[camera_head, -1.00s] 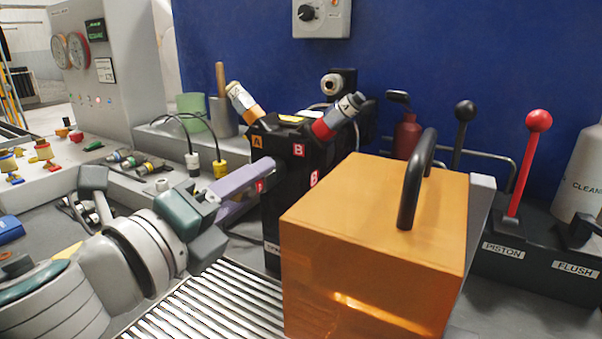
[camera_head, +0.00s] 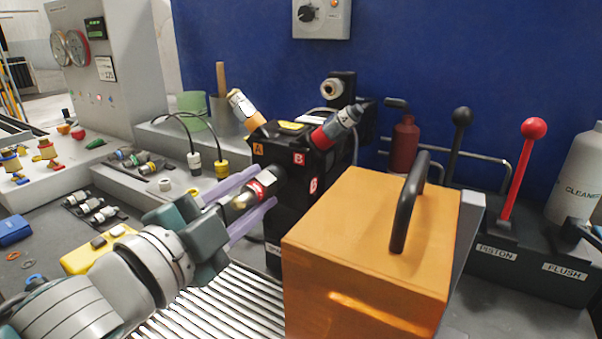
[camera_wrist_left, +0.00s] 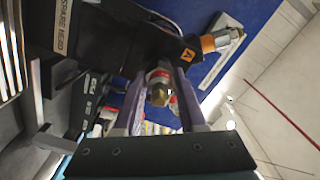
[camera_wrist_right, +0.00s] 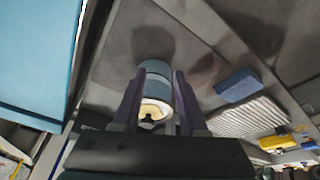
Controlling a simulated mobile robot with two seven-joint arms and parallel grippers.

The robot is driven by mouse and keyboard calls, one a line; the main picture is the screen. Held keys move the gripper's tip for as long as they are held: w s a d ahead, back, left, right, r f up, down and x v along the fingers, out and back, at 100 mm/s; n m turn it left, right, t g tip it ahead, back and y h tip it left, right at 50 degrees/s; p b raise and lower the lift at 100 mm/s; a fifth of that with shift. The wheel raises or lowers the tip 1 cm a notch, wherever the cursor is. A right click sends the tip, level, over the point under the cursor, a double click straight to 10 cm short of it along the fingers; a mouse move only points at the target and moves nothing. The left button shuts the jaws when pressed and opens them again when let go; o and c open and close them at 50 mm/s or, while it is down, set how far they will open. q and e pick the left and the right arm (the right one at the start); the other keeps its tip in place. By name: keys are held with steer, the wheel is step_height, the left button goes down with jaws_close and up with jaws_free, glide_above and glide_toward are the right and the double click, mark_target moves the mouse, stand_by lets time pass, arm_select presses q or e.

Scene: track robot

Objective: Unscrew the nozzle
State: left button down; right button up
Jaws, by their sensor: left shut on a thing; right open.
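A black pressure head (camera_head: 280,150) stands at the middle of the bench, with several nozzles on it. One nozzle (camera_head: 262,184), with a red band and brass tip, points toward my left arm. My left gripper (camera_head: 252,195) is shut on this nozzle, with one purple finger on each side; the left wrist view shows its brass tip (camera_wrist_left: 158,92) between the fingers. Another red-banded nozzle (camera_head: 338,122) and an orange-banded one (camera_head: 243,107) stick out above. My right gripper (camera_wrist_right: 154,95) shows only in its wrist view, open, with a blue-grey cylinder (camera_wrist_right: 154,72) between or just beyond its fingers.
An orange box (camera_head: 365,250) with a black handle stands close right of the head. Piston and flush levers (camera_head: 525,160) are at the right. Spare nozzles (camera_head: 95,207) and a yellow block (camera_head: 100,250) lie at left. A slatted rack (camera_head: 220,305) lies below my left gripper.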

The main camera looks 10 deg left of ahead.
arm_select(q)
steer(key=shift+n+p, duration=0.35)
steer(key=shift+n, duration=0.35)
steer(key=n+p, duration=0.1)
steer(key=n, duration=0.2)
steer(key=shift+r+n, duration=0.1)
steer(key=shift+n, duration=0.3)
steer(key=c, duration=0.9)
jaws_free()
steer(key=shift+f+n, duration=0.2)
steer(key=shift+n, duration=0.2)
steer(key=o, duration=0.5)
steer(key=v, duration=1)
steer(key=shift+r, duration=0.15)
